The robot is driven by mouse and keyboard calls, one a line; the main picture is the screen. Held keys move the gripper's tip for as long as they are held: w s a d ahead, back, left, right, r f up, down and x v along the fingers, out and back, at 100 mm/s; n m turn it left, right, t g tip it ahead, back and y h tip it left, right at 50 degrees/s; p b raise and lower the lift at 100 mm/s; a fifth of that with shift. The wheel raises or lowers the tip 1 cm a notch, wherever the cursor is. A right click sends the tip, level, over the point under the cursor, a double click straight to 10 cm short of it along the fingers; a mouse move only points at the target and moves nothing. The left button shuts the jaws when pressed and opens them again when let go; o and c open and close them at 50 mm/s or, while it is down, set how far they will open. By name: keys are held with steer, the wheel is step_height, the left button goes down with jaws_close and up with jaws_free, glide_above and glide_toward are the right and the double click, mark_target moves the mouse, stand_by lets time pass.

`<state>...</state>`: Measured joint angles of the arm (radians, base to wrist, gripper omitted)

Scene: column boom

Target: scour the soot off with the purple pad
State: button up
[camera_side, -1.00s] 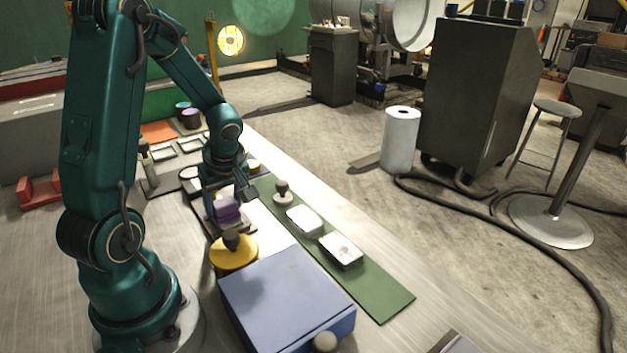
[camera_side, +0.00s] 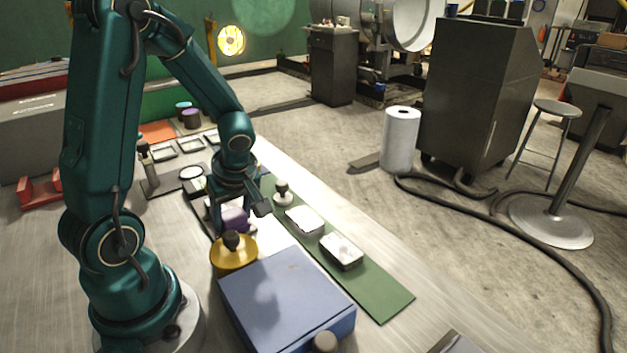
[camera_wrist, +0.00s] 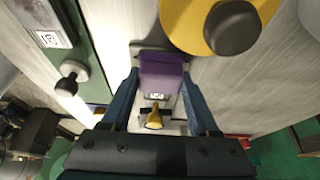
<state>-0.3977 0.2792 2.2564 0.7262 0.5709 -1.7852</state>
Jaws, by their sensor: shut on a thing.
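My gripper (camera_side: 234,208) is shut on the purple pad (camera_side: 234,219), low over the work table just behind a yellow disc. In the wrist view the pad (camera_wrist: 161,72) sits between the two fingers of my gripper (camera_wrist: 161,80). On the green mat (camera_side: 378,293) lie two shallow white-topped pieces. The nearer piece (camera_side: 342,249) has faint marks on its top; the farther piece (camera_side: 304,221) looks plainer. I cannot tell whether the marks are soot. The surface under the pad is mostly hidden by the pad and gripper.
The yellow disc with a black knob (camera_side: 233,257) stands close in front of my gripper. A large blue box (camera_side: 285,298) fills the table nearer the camera. A small knobbed piece (camera_side: 283,194) stands on the mat's far end. Several framed pieces lie at the back left.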

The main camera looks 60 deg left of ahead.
steer(key=shift+r, duration=4.1)
